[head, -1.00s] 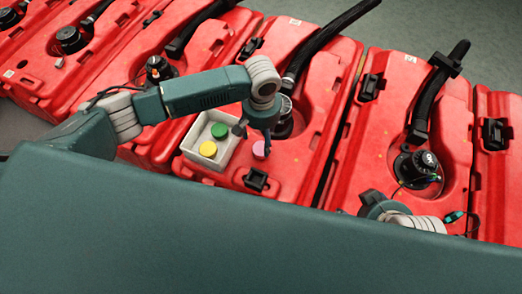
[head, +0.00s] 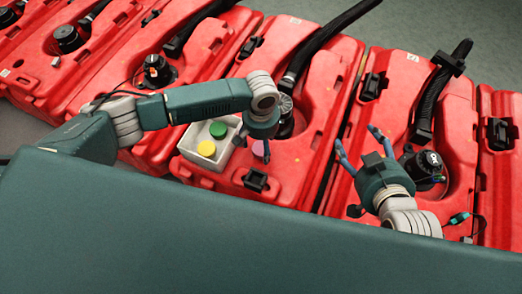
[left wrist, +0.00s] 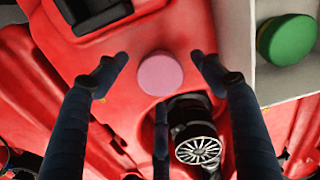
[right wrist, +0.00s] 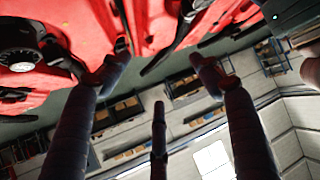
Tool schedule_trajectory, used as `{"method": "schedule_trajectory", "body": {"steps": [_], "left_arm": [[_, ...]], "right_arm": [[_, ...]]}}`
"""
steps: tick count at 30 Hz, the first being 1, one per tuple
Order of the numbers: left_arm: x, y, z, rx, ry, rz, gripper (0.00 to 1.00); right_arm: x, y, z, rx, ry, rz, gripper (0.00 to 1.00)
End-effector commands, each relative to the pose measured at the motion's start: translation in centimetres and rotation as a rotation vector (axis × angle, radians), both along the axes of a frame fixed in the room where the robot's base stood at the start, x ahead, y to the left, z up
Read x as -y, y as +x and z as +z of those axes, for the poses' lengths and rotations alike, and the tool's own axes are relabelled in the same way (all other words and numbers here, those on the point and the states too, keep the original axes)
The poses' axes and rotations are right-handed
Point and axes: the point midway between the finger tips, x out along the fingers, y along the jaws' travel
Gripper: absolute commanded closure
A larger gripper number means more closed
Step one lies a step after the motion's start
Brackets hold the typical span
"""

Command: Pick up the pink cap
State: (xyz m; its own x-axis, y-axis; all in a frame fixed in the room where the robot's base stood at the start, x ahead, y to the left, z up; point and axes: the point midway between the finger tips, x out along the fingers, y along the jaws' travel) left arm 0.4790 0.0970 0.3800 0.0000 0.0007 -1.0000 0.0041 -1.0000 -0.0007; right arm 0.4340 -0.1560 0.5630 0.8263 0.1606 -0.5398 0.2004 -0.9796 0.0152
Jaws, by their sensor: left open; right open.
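The pink cap (left wrist: 160,73) lies on the red tank (head: 216,183) just right of the white box. In the left wrist view it sits between and just beyond the fingertips of my open left gripper (left wrist: 157,68), not touched as far as I can see. In the head view the cap (head: 258,148) is partly hidden by my left gripper (head: 254,148), which points down over it. My right gripper (head: 356,146) is open and empty above another red tank at right. In the right wrist view its fingers (right wrist: 160,72) are spread, with nothing between them.
A white box (head: 183,153) holds a green cap (head: 218,129) and a yellow cap (head: 206,149), close left of my left gripper. A black ribbed hose (head: 325,40) and a black round fitting (left wrist: 190,120) are near the cap. Another black fitting (head: 423,168) stands by my right gripper.

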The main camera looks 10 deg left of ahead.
Motion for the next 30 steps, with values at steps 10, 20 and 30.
{"method": "schedule_trajectory", "body": {"steps": [10,20,30], "left_arm": [[0.0,0.0,-2.2,0.000,0.000,0.000,0.32],[0.0,0.0,-2.3,0.000,-0.001,0.000,0.36],[0.0,0.0,-2.3,0.000,-0.001,0.000,0.76]], "right_arm": [[-1.4,3.0,4.7,0.232,0.055,0.017,0.36],[-1.5,3.2,5.2,0.252,0.059,0.018,0.36],[-1.5,3.2,5.2,0.251,0.059,0.017,0.36]]}}
